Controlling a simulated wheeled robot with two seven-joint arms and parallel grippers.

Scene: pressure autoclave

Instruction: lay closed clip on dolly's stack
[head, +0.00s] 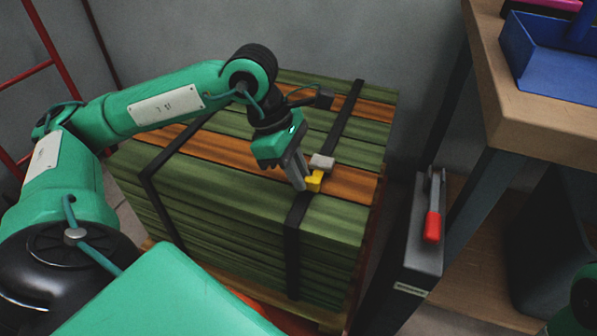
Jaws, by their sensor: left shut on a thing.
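The dolly's stack (240,203) of green and orange-brown boards fills the middle of the head view, bound by black straps. My left gripper (309,181) points down over the stack's top, near its right front part. It is shut on a small yellow and grey piece, which looks like the clip (315,181). The clip is close above or touching the top beside the right strap (341,131); I cannot tell which. The fingers hide part of it. My right gripper is not in view.
A dark post with a red-handled lever (432,226) stands just right of the stack. A wooden workbench (540,125) with a blue tray (548,68) is at upper right. A red rail frame (52,55) stands at left, with a grey wall behind.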

